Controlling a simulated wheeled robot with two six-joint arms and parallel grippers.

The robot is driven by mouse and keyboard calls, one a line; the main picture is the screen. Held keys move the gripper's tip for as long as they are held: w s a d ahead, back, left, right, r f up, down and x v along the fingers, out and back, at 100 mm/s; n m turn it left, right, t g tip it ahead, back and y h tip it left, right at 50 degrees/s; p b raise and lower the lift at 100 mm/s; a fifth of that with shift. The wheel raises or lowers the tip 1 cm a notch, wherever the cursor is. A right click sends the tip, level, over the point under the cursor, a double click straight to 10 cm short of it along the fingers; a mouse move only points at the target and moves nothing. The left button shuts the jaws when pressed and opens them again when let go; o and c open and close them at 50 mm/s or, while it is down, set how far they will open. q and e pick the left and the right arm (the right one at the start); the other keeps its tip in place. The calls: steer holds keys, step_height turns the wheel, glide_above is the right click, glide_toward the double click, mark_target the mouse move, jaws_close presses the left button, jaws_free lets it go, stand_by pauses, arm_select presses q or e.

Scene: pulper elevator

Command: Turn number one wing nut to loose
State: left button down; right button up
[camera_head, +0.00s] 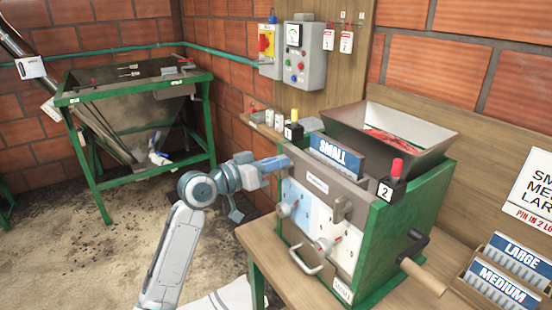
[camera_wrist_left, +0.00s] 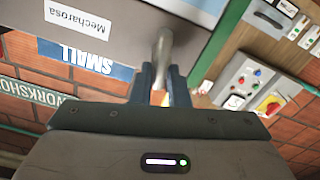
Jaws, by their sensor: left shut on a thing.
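The green and grey pulper (camera_head: 385,235) stands on a wooden bench, its front plate facing my left arm. The "1" tag (camera_head: 292,132) with a yellow post is at its upper left corner; the "2" tag (camera_head: 390,190) with a red post is at the right. My left gripper (camera_head: 277,164) is at the upper left of the front plate, just below the "1" tag. In the left wrist view its fingers (camera_wrist_left: 164,84) are shut on a grey metal wing nut (camera_wrist_left: 163,48). A similar grey wing nut (camera_head: 342,209) is below the "2" tag. My right gripper is not in view.
A "SMALL" sign (camera_head: 335,155) stands before the hopper. A crank (camera_head: 422,276) is at the right. A switch box (camera_head: 305,55) is on the wall behind.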

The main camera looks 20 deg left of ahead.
arm_select(q)
steer(key=n+p, duration=0.3)
steer(key=n, duration=0.1)
steer(key=f+n+p, duration=0.1)
steer(key=n+p, duration=0.3)
steer(key=n, duration=0.1)
steer(key=a+f+n+p, duration=0.1)
steer(key=n+p, duration=0.2)
steer(key=n, duration=0.2)
steer(key=shift+w+f+p, duration=0.1)
steer(key=shift+w+p, duration=0.2)
steer(key=shift+n, duration=0.3)
steer(key=c, duration=1.4)
jaws_free()
steer(key=shift+d, duration=0.15)
steer(key=shift+r, duration=0.2)
steer(key=shift+s, duration=0.1)
